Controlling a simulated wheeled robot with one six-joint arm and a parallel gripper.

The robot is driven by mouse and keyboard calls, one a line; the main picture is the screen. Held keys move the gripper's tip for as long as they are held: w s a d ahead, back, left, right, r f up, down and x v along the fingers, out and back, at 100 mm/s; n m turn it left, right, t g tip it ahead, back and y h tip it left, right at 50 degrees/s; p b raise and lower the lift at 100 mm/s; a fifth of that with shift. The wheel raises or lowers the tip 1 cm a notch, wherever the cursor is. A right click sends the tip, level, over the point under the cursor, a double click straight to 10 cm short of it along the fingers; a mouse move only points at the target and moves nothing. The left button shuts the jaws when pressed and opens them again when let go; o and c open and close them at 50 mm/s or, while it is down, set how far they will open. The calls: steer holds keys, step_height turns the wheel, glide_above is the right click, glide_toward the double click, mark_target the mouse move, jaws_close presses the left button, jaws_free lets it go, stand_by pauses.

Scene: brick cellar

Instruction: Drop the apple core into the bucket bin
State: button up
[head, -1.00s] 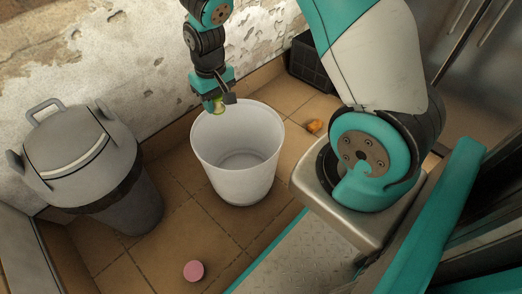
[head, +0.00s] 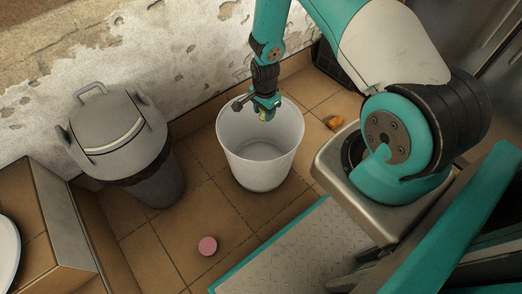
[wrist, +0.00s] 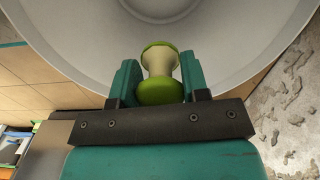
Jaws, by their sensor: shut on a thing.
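The apple core (wrist: 160,66), pale in the middle with green ends, is held between the two teal fingers of my gripper (wrist: 160,80) in the wrist view. In the head view my gripper (head: 264,108) is over the far part of the white bucket bin's opening, and a bit of the green core (head: 265,116) shows below it. The bucket bin (head: 262,170) stands upright on the tiled floor, and the inside I can see is empty. In the wrist view the bucket's pale inside (wrist: 240,50) fills most of the background behind the core.
A grey lidded bin (head: 115,140) stands left of the bucket. A pink round object (head: 207,246) lies on the floor in front. An orange-brown scrap (head: 334,122) lies right of the bucket, near a black crate (head: 328,62). A peeling wall is behind.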

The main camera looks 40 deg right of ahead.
step_height(320, 180, down, 4)
steer(key=shift+r+b, duration=0.25)
steer(key=shift+b, duration=0.85)
steer(key=shift+r, duration=0.1)
steer(key=o, duration=1)
steer(key=shift+r, duration=0.1)
step_height(320, 180, up, 17)
steer(key=p, duration=0.5)
steer(key=shift+p, duration=0.35)
steer(key=shift+r, duration=0.1)
